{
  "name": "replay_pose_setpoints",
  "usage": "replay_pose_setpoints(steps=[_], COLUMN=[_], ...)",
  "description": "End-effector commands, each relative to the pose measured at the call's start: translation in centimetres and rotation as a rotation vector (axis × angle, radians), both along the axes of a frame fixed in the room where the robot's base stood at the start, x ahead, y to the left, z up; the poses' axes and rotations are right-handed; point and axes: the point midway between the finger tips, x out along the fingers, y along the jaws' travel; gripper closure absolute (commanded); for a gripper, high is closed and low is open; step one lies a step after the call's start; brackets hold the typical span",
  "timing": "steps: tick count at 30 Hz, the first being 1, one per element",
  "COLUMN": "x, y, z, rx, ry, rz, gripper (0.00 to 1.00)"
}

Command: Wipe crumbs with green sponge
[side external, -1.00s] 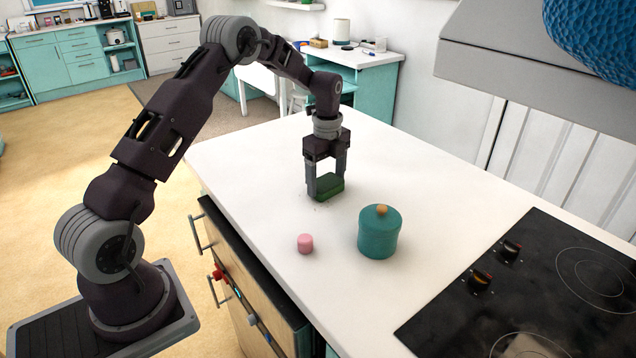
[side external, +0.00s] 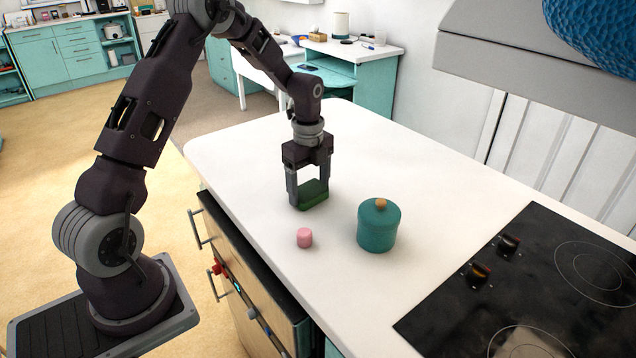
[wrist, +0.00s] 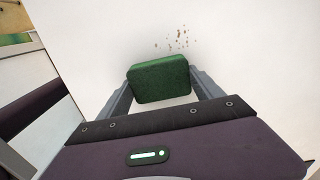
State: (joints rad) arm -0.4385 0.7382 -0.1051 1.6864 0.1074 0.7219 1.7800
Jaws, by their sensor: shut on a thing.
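The green sponge (side external: 313,194) is held between the two fingers of my gripper (side external: 308,198), low over the white counter. I cannot tell whether its underside touches the surface. In the wrist view the sponge (wrist: 158,79) fills the space between the fingertips of my gripper (wrist: 160,85). The crumbs (wrist: 173,39) are a small scatter of brown bits on the counter, just beyond the sponge's upper edge in the wrist view. I cannot make them out in the side view now.
The black cooktop (side external: 540,275) lies further right. The white counter (side external: 420,180) is clear behind the pot and around my gripper.

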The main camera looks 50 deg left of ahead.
Motion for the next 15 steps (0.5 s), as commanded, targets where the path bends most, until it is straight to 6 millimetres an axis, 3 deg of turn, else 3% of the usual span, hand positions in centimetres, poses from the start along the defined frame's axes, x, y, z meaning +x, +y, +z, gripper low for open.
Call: replay_pose_setpoints(steps=[4,6,15], x=[-0.8,-0.8,-0.7], y=[0.0,0.0,0.0], z=[0.4,2.1,4.7], rx=[-0.001,0.001,0.0], ry=[0.002,-0.003,-0.001], rz=[0.0,0.0,-0.001], gripper=[0.62,0.62,0.62])
